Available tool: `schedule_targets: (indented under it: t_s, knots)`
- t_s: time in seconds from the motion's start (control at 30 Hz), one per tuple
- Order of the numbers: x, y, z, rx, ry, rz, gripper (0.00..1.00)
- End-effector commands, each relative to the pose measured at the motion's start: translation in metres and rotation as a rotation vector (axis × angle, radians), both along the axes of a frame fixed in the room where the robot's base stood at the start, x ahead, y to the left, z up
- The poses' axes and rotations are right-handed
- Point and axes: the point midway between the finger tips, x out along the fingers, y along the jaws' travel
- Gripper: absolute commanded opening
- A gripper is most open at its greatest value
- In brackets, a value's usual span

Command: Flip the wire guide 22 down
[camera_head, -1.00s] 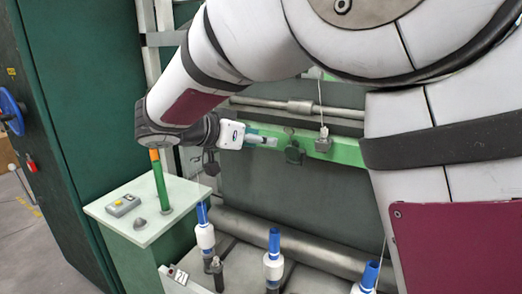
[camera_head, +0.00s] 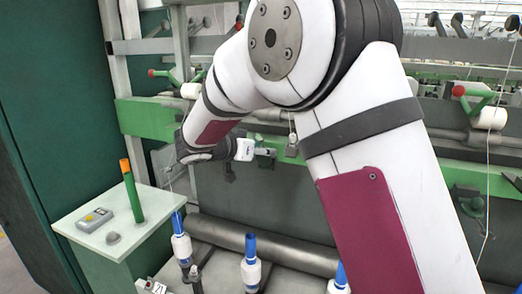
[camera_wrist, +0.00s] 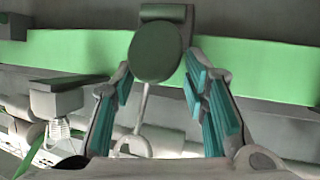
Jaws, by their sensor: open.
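My gripper (camera_head: 266,156) is open in front of the green rail, at the left side of the machine. In the wrist view its two fingers with teal pads (camera_wrist: 166,95) stand apart. A dark green, round-ended piece (camera_wrist: 155,52), probably the wire guide, hangs from a small block on the rail, ahead of and between the fingers. A thin pale rod shows below it. I cannot tell whether the fingers touch the piece. No number can be read. In the head view the piece is hard to make out beside the gripper tip.
The green rail (camera_wrist: 75,48) runs across behind the fingers. A grey block (camera_wrist: 57,98) with a coil below it is left of the gripper; blue-topped spindles (camera_head: 251,270) stand below. A pale-topped stand (camera_head: 140,235) with a green-and-orange post is at the left.

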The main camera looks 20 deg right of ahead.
Motion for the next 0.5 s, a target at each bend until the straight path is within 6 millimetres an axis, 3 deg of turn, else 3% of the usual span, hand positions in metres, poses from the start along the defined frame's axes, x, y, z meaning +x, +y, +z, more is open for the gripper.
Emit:
schedule_targets:
  t_s: [0.3,0.5]
  knots:
    - [0.0014,-0.0019,-0.0009,0.000,0.000,0.000,0.41]
    - [0.0014,-0.0013,-0.0009,0.000,0.000,0.001,0.00]
